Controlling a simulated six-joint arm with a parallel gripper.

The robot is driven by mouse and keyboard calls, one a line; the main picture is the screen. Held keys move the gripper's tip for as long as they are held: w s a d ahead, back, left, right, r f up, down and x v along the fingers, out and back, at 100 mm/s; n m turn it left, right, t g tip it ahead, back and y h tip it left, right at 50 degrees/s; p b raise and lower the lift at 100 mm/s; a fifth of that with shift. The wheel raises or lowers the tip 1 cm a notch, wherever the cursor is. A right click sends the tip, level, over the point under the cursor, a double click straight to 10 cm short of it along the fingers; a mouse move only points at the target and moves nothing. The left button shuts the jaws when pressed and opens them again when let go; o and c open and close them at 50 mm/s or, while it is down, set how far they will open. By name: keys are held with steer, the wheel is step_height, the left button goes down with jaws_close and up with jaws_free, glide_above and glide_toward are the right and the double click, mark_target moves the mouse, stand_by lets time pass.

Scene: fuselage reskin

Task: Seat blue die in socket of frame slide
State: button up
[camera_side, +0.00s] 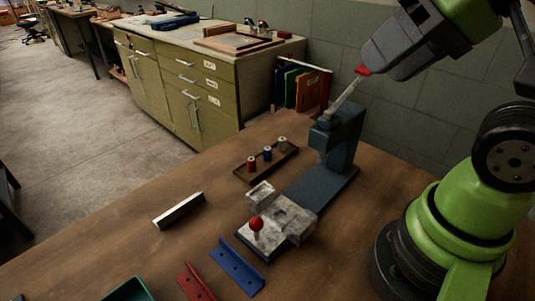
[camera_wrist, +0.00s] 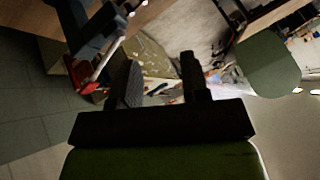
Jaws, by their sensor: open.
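The blue die (camera_side: 267,153) stands upright in a small brown rack, between a red die (camera_side: 251,163) and a grey die (camera_side: 283,145). The frame slide (camera_side: 290,222) is a worn grey metal assembly with a red ball knob (camera_side: 257,224), at the front of a dark blue press (camera_side: 343,140). I cannot make out its socket. My gripper (camera_wrist: 160,58) is open and empty, high at the upper right in the side view, beside the press lever's red tip (camera_side: 363,70). The red tip (camera_wrist: 88,88) lies left of my fingers in the wrist view.
The dark-topped white bar (camera_side: 179,211), blue angle piece (camera_side: 237,268), red angle piece (camera_side: 193,284) and green tray (camera_side: 130,290) lie toward the front of the wooden table. The raised lever (camera_side: 343,97) is close to my gripper. Bare table lies left of the rack.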

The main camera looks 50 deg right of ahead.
steer(key=shift+c, duration=0.2)
steer(key=m+g+h, duration=0.3)
steer(key=g+h, duration=0.1)
glide_above(268, 148)
steer(key=s+a, duration=0.1)
steer(key=s, duration=0.1)
step_height(268, 148, down, 24)
steer(key=shift+s+a+f, duration=0.1)
steer(key=shift+s+a, duration=0.05)
steer(key=shift+w+x, duration=0.15)
steer(key=shift+x, duration=1.35)
steer(key=shift+w+x, duration=0.15)
steer(key=shift+x, duration=1.35)
steer(key=shift+c, duration=0.5)
jaws_close()
